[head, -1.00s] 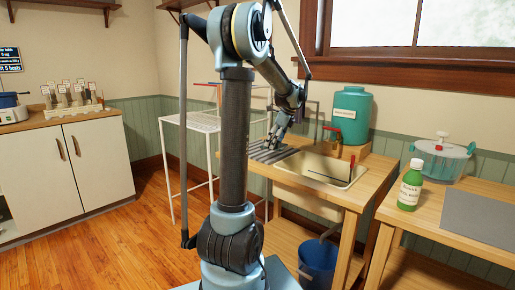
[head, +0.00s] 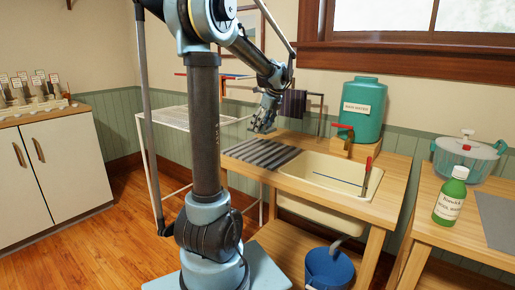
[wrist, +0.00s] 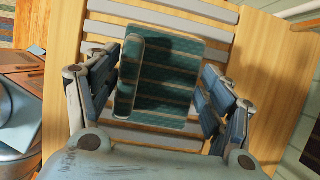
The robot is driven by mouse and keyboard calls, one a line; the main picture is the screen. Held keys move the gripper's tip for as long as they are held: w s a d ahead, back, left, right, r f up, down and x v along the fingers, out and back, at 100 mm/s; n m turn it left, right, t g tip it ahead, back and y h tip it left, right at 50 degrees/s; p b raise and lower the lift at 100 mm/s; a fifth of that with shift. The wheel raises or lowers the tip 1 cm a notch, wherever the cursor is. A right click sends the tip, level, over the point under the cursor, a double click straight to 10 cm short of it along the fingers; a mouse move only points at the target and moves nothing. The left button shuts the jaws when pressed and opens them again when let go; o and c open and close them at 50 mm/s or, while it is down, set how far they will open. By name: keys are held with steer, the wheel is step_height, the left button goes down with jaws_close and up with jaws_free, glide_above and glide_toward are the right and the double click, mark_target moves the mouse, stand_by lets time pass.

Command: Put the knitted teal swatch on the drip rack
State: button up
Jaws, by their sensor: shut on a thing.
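My gripper (head: 264,118) is above the striped drip rack (head: 258,153), which lies on the wooden counter left of the sink, with a clear gap between them. In the wrist view my gripper (wrist: 160,75) is shut on the knitted teal swatch (wrist: 168,85), which spans between its two fingers. The swatch is dark teal with paler bands, and a raised fold runs along its left side. The pale slats of the drip rack (wrist: 185,13) show behind and around it. I cannot make out the swatch in the head view.
The sink (head: 335,178) is right of the rack. A teal water dispenser (head: 360,108) stands behind it, and a dark cloth (head: 293,104) hangs on a rail at the back. A green bottle (head: 451,195) is on the right counter. A blue bucket (head: 329,268) is below the sink.

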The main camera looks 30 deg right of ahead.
mark_target(259, 149)
step_height(259, 149, down, 9)
steer(key=shift+f, duration=0.1)
stand_by(0.4)
steer(key=o, duration=1)
steer(key=shift+o, duration=0.2)
